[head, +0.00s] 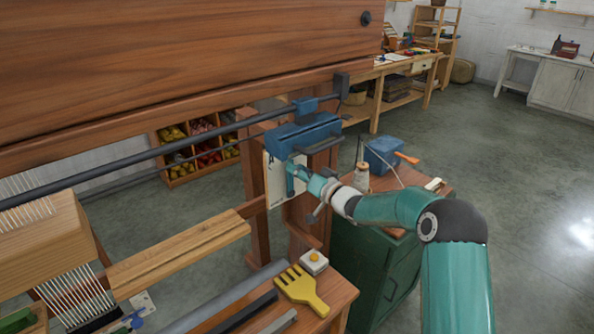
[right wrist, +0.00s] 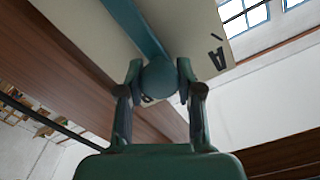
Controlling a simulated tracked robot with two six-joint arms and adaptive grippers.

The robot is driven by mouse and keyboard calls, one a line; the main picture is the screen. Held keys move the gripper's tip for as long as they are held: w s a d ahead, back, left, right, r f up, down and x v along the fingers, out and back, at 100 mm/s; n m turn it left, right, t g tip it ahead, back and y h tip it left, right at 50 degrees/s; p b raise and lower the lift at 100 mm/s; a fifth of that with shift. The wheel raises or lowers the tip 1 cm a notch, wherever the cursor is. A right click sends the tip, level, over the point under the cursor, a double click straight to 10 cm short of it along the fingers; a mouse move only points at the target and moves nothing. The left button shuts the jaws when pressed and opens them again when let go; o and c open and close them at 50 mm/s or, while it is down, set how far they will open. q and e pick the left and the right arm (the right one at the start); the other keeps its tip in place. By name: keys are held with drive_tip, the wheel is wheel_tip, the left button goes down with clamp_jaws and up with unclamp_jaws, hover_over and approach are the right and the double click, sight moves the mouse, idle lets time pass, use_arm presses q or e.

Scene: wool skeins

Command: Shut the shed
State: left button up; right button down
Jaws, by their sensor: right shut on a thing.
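My right gripper (head: 300,176) reaches the loom's right post and is shut on the round blue knob (right wrist: 158,76) of a lever. The knob sits between both fingers in the right wrist view. The lever's flat blue arm (right wrist: 132,24) runs along a cream plate (head: 274,182) with dark marks, one like an "A" (right wrist: 214,57). A blue box (head: 303,134) is above the plate. White warp threads (head: 75,294) show at the lower left, partly hidden by a wooden bar (head: 40,240); I cannot tell how far they are parted. My left gripper is not in view.
A wooden bench (head: 335,295) with a yellow comb (head: 302,290) and a small white box (head: 314,262) is below. A green cabinet (head: 362,270) bears a blue bin (head: 382,154) and a thread cone (head: 361,177). Open floor lies to the right.

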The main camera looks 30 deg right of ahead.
drive_tip(key=c, duration=0.7)
unclamp_jaws()
drive_tip(key=shift+c, duration=0.2)
drive_tip(key=s+d, duration=0.2)
drive_tip(key=s, duration=0.9)
drive_tip(key=shift+s, duration=0.3)
drive_tip(key=shift+d+f, duration=0.1)
